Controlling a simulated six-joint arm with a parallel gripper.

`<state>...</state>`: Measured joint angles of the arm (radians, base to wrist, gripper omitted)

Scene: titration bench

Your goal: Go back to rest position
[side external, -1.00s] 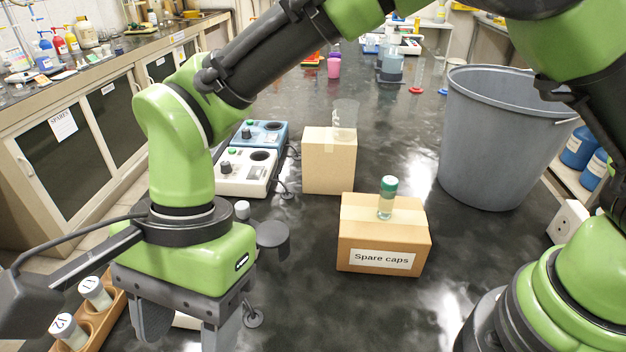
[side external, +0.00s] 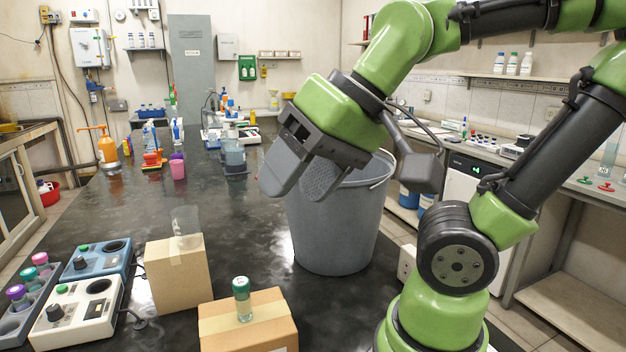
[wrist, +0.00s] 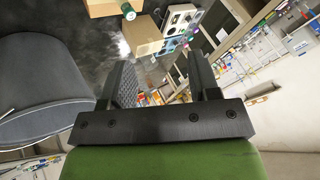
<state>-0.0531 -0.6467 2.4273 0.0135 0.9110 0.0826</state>
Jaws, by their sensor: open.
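My gripper (side external: 302,185) is raised in front of the large grey bin in the side external view, well above the bench. Its two wide grey fingers are apart with nothing between them. The wrist view also shows my gripper (wrist: 160,82) with its fingers spread and empty, the bench and boxes beyond. My upper arm and forearm rise at the right of the side external view.
The grey bin (side external: 335,235) stands close behind my gripper. A green-capped vial (side external: 243,300) stands on a cardboard box (side external: 250,328). Another box (side external: 177,275) carries a clear beaker (side external: 186,226). Two instruments (side external: 75,315) and a rack of capped vials (side external: 22,312) sit left.

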